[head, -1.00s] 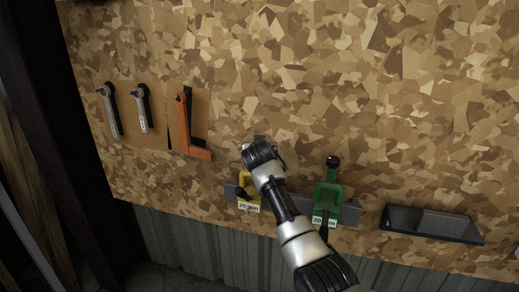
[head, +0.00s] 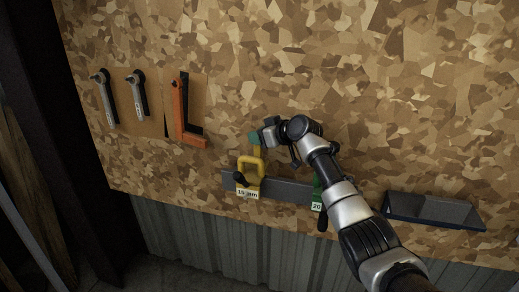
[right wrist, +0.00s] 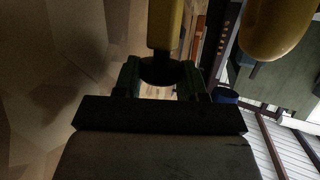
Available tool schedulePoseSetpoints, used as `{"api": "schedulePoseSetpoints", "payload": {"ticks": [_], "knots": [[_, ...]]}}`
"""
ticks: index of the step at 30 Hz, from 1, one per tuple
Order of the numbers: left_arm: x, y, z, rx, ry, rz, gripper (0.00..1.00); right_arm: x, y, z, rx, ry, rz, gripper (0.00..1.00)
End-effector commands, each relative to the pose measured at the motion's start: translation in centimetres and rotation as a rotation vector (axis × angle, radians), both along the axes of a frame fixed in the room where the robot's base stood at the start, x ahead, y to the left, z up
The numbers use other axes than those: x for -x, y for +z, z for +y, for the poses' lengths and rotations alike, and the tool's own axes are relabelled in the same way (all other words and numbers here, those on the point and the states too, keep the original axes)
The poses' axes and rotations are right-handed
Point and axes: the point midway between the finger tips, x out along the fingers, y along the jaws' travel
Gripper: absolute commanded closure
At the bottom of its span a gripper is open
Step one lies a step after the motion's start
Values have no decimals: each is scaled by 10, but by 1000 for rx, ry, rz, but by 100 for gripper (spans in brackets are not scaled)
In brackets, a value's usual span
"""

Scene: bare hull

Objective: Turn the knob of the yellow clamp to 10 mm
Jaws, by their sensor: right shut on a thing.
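The yellow clamp (head: 262,166) hangs on the grey rail on the board, with a white label (head: 247,192) that appears to read 15 mm. A black part shows at its lower left. My right gripper (head: 257,139) is at the clamp's top end, its arm coming in from the lower right. In the right wrist view, the fingers (right wrist: 160,78) are shut around a dark round knob (right wrist: 160,70) at the end of the clamp's yellow stem (right wrist: 164,25). The fingers and shadow hide part of the knob. My left gripper is not in view.
A green clamp (head: 317,188) hangs right of the yellow one, mostly behind my arm. A dark empty shelf (head: 435,211) is farther right. An orange square tool (head: 181,112) and two wrenches (head: 107,98) hang at the left. The board above is bare.

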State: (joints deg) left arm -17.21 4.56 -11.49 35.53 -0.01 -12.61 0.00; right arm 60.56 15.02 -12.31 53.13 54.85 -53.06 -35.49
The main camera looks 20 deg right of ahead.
Motion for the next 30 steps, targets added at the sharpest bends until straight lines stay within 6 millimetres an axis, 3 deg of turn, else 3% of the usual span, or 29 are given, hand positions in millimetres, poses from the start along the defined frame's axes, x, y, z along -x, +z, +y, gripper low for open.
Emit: {"api": "schedulePoseSetpoints", "payload": {"ticks": [1,9,30], "knots": [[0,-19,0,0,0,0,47,-1,-8,-1,-1,38,1,83],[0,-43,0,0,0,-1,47,-1,-4,-1,-2,215,4,83],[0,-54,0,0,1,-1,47,-1,-3,0,1,328,8,83]]}}
